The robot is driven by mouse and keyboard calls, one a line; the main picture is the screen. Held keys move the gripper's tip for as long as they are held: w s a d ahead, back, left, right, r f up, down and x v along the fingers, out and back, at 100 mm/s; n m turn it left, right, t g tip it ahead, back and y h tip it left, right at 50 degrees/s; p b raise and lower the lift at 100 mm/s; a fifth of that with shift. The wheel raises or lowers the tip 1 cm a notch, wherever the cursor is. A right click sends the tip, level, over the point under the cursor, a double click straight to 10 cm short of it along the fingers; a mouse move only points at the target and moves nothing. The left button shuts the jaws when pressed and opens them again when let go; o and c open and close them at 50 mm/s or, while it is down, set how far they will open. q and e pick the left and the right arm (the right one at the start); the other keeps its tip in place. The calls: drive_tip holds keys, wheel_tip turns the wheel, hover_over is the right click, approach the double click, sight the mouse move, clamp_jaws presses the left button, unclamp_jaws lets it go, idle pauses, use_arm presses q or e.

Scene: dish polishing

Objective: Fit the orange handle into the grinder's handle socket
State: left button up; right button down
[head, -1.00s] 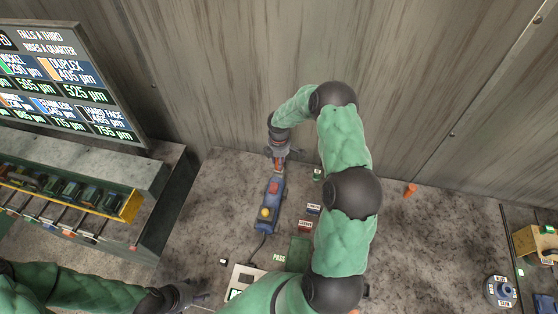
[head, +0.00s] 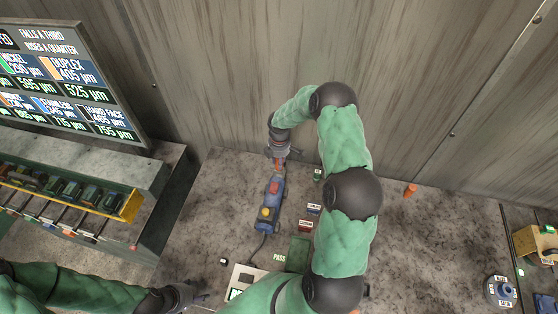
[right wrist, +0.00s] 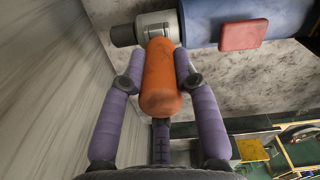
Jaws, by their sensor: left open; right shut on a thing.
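The blue grinder (head: 268,212) lies on the bench with a red pad and a yellow button on its body. In the right wrist view its grey head (right wrist: 158,27) and blue body (right wrist: 230,20) cross the top. My right gripper (head: 280,158) is at the grinder's far end, shut on the orange handle (right wrist: 160,80). In the right wrist view the fingers (right wrist: 160,82) clasp the handle on both sides. Its far end meets or overlaps the grey head; the socket is hidden, so I cannot tell if it is seated. My left gripper (head: 192,294) is open and empty near the bottom edge.
A small orange cylinder (head: 410,190) stands on the bench to the right. Small labelled blocks (head: 306,225) and a green PASS mat (head: 298,252) lie right of the grinder. A rack (head: 75,205) and sign (head: 65,80) stand left. A wall closes the back.

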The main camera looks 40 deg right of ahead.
drive_tip(key=shift+s+a+f, duration=0.15)
drive_tip(key=shift+s+f, duration=0.05)
drive_tip(key=shift+f, duration=0.75)
drive_tip(key=c, duration=0.9)
unclamp_jaws()
drive_tip(key=shift+o, duration=0.2)
drive_tip(key=shift+w+r, duration=0.1)
drive_tip(key=shift+s+a+r, duration=0.2)
drive_tip(key=shift+r, duration=0.25)
drive_tip(key=r, duration=0.8)
drive_tip(key=shift+s+a+r, duration=0.15)
drive_tip(key=shift+a+r, duration=0.05)
drive_tip(key=shift+r, duration=0.2)
drive_tip(key=shift+r, duration=0.1)
